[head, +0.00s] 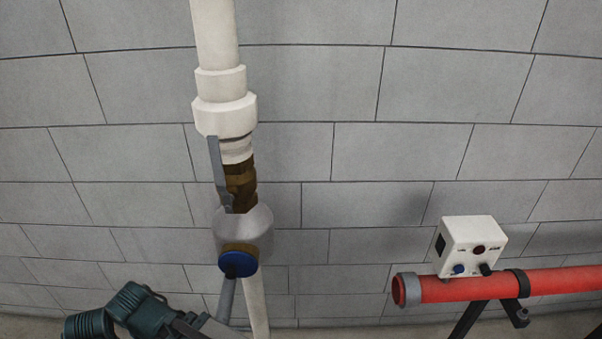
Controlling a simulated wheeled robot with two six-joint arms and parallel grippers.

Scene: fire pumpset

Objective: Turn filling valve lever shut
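The filling valve has a brass body (241,186) on a vertical white pipe. Its long grey lever (219,172) stands nearly upright, along the left side of the pipe, with its lower end at the valve body. My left gripper (207,325) is low in the head view at the bottom edge, partly cut off. It is well below the lever and apart from it, and I cannot tell whether its fingers are open. My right gripper is not in view.
Below the valve are a pale rounded fitting (243,230) and a blue round cap (238,263). A red horizontal pipe (455,287) with a white control box (473,246) is at lower right. A grey block wall (330,100) stands behind. The space left of the lever is clear.

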